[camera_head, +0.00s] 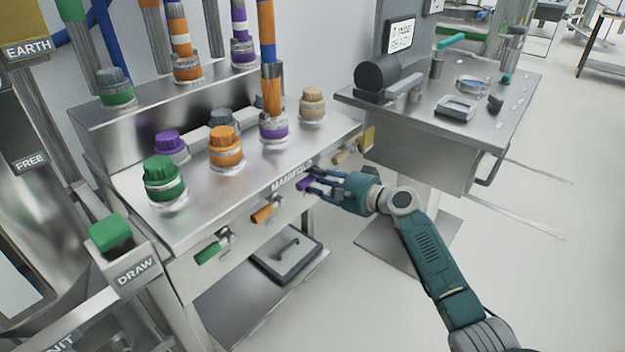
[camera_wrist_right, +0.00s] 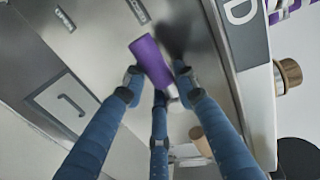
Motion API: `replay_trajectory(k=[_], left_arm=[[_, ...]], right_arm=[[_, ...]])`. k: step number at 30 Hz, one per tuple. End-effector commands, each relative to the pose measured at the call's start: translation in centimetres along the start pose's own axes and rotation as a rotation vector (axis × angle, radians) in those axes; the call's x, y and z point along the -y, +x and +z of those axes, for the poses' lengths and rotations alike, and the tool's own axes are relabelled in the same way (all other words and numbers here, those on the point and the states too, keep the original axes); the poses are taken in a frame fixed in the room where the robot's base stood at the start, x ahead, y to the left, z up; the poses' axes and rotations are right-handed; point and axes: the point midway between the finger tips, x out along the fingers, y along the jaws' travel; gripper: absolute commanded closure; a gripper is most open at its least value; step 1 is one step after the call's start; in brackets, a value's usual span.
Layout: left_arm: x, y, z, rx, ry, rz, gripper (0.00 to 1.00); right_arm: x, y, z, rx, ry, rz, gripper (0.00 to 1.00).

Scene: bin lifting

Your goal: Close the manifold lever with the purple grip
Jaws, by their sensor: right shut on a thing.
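The lever with the purple grip (camera_head: 303,184) is on the front panel of the steel manifold bench (camera_head: 235,190). My right gripper (camera_head: 318,187) is at it, with its blue fingers around the grip. In the right wrist view the purple grip (camera_wrist_right: 152,61) lies between the fingertips of my right gripper (camera_wrist_right: 159,82), its upper end sticking out past them. The fingers are shut on it. Part of the lever's base is hidden by the fingers. My left gripper is not in view.
On the same panel are a green-grip lever (camera_head: 208,253), an orange-grip lever (camera_head: 263,213) and a tan-grip lever (camera_head: 342,157). Several coloured knobs stand on top, including an orange one (camera_head: 225,150). A steel table (camera_head: 425,120) stands to the right, with clear floor in front.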

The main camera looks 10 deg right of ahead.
Motion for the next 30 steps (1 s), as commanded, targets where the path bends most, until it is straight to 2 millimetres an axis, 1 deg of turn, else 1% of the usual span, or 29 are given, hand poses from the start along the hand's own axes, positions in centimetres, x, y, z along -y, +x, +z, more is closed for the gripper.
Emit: replay_trajectory(k=[3,4,6,7,15,19,23,30], left_arm=[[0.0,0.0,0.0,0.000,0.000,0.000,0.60],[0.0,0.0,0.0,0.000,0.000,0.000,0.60],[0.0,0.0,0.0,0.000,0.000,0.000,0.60],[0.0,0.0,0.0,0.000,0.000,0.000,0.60],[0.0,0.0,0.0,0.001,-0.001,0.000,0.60],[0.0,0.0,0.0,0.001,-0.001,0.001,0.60],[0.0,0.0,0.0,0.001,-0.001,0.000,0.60],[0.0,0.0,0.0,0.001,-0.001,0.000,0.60]], right_arm=[[0.1,0.0,-0.1,0.000,0.011,-0.004,1.00],[0.1,0.0,-0.1,0.000,0.011,-0.004,0.70],[0.1,0.0,0.0,0.000,0.010,-0.004,0.56],[0.1,0.0,0.0,0.000,0.009,-0.004,0.53],[0.1,-0.1,0.0,0.000,0.005,-0.002,0.53],[0.0,-0.9,-0.1,-0.001,0.003,-0.001,0.53],[-0.1,-3.1,-0.1,-0.001,0.001,0.001,0.53],[-0.1,-8.3,-0.1,-0.002,0.003,0.000,0.53]])
